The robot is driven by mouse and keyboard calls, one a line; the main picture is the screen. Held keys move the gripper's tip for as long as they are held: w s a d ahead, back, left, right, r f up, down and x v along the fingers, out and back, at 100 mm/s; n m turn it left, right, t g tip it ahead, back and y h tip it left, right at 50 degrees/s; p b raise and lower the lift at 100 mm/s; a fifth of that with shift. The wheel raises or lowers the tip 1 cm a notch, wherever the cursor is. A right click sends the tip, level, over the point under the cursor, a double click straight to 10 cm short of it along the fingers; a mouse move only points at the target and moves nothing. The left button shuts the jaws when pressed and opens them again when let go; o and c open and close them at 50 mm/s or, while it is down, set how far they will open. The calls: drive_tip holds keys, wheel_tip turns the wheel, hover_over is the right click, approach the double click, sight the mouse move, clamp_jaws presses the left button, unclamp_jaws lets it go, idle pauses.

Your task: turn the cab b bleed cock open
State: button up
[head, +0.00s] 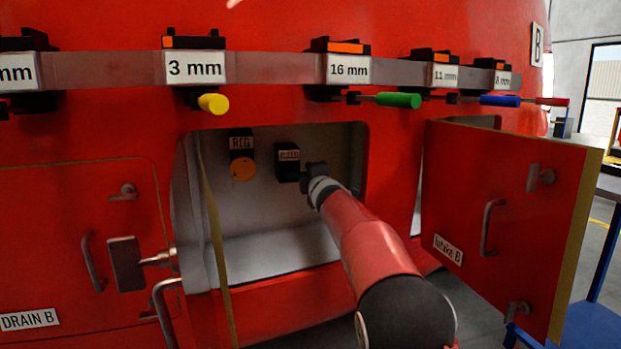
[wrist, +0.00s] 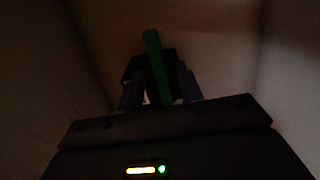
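The cab B bleed cock is a black block (head: 287,163) with a small, hard-to-read label, on the back wall of the open compartment. Its green handle (wrist: 155,60) stands nearly upright in the wrist view, in front of the dark block. My gripper (head: 303,174) reaches into the compartment at the block's right side; its fingertips are small and partly hidden in the head view. In the wrist view my gripper (wrist: 160,90) has one finger on each side of the green handle, with gaps showing, so it looks open around it. The wrist view is very dark.
An RCG block with an orange round knob (head: 243,171) is left of the cock. The Intake B door (head: 505,215) stands open at right; another door edge (head: 215,250) is at left. A labelled rail (head: 280,67) with coloured handles runs above the opening.

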drive_tip(key=b+v, duration=0.4)
drive_tip(key=v, duration=0.3)
drive_tip(key=shift+s, duration=0.4)
drive_tip(key=shift+d, duration=0.2)
